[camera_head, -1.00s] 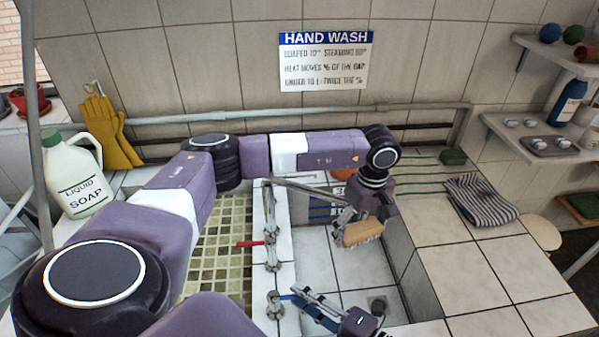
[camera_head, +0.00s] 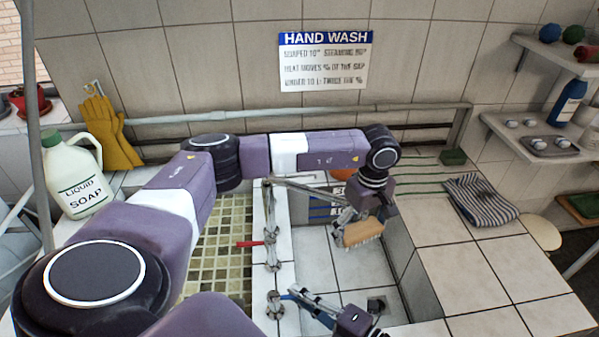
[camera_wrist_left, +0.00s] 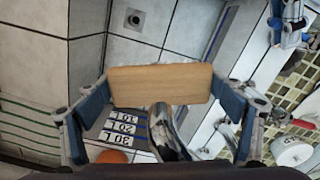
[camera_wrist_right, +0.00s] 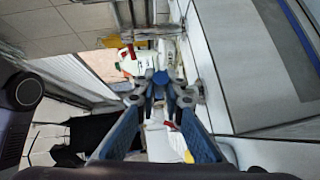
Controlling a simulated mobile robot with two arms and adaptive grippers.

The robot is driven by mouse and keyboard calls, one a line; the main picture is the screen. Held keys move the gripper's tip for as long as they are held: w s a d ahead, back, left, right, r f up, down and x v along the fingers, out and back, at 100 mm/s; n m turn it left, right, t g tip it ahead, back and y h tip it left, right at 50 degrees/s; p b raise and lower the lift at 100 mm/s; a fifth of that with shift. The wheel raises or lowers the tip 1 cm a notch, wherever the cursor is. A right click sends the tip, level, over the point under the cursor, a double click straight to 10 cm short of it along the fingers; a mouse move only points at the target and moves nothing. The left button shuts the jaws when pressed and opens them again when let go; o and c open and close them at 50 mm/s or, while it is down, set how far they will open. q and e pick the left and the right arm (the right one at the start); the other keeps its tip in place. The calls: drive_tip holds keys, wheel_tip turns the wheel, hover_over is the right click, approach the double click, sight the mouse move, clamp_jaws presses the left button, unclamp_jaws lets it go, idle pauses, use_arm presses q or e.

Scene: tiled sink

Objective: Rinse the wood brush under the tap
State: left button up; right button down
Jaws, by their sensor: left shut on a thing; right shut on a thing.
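The wood brush (camera_head: 362,230) is a tan block with bristles on its underside. My left gripper (camera_head: 350,222) is shut on it and holds it above the sink floor. In the left wrist view the brush (camera_wrist_left: 160,83) lies level between the two fingers. The metal tap spout (camera_head: 308,190) reaches from the tiled ledge toward the brush; its end shows close beside the brush in the left wrist view (camera_wrist_left: 166,122). I cannot make out a water stream. My right gripper (camera_head: 296,293) is shut at the blue tap handle (camera_head: 288,297); its fingers hide most of the handle.
A red tap handle (camera_head: 249,243) sits on the ledge. The sink drain (camera_head: 376,305) is at the front right. A soap jug (camera_head: 75,180) and yellow gloves (camera_head: 108,135) are at the left. A striped cloth (camera_head: 481,199) lies on the right counter, which has free room.

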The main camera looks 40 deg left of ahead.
drive_tip(key=shift+d, duration=0.1)
drive_tip(key=shift+s+d+f+m+t, duration=0.1)
drive_tip(key=shift+s+d+m+t, duration=0.1)
drive_tip(key=shift+m+t, duration=0.25)
drive_tip(key=shift+s+d+m+t, duration=0.15)
drive_tip(key=shift+m+t, duration=0.1)
drive_tip(key=shift+t, duration=0.3)
drive_tip(key=shift+s+d+m+t, duration=0.1)
drive_tip(key=shift+s+m+t, duration=0.1)
drive_tip(key=shift+m+t, duration=0.4)
drive_tip(key=shift+s+d+m+t, duration=0.15)
drive_tip(key=shift+m+t, duration=0.25)
drive_tip(key=shift+t, duration=0.4)
drive_tip(key=shift+a, duration=0.1)
drive_tip(key=c, duration=2)
unclamp_jaws()
drive_tip(key=v, duration=1.2)
drive_tip(key=shift+r, duration=0.25)
